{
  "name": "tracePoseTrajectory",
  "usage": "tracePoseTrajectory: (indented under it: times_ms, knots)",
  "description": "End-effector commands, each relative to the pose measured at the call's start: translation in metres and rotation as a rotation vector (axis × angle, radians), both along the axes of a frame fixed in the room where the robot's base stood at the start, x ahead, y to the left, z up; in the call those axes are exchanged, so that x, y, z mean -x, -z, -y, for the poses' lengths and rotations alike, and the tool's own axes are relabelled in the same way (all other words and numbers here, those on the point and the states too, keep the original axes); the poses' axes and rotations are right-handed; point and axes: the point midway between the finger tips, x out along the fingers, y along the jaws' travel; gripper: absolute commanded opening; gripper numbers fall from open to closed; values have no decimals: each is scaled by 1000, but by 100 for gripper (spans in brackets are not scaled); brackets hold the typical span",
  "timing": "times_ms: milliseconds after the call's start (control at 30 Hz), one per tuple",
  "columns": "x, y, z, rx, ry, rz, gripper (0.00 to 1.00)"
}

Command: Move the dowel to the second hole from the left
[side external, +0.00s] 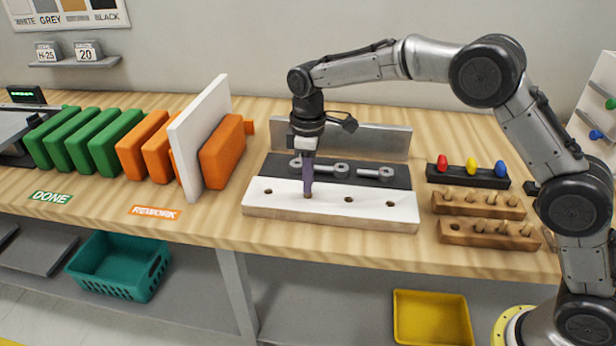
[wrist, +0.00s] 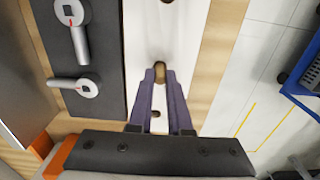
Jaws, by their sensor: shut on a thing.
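The white-faced board (side external: 328,207) lies along the front of the bench with a row of small dark holes. My gripper (side external: 308,193) points straight down at the second hole position from the left, its purple fingers shut on a short tan dowel (wrist: 160,73). Only a little brown of the dowel (side external: 308,197) shows under the fingertips in the side view. The dowel's lower end is at or just above the board face; I cannot tell how deep it sits. The leftmost hole (side external: 268,191) and two holes to the right (side external: 348,199) are empty.
A dark strip with metal cam fittings (side external: 341,170) lies right behind the board, with a grey upright plate (side external: 370,140) behind it. Wooden blocks with pegs (side external: 485,233) stand at right. Orange panels (side external: 222,150) and a white panel stand at left.

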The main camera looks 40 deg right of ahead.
Motion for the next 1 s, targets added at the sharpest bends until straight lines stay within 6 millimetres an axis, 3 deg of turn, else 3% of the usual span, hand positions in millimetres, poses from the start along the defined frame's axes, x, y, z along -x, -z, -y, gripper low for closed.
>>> tracePoseTrajectory:
  times_ms: [1000]
  knots:
    - [0, 11, 0, 0, 0, 0, 0]
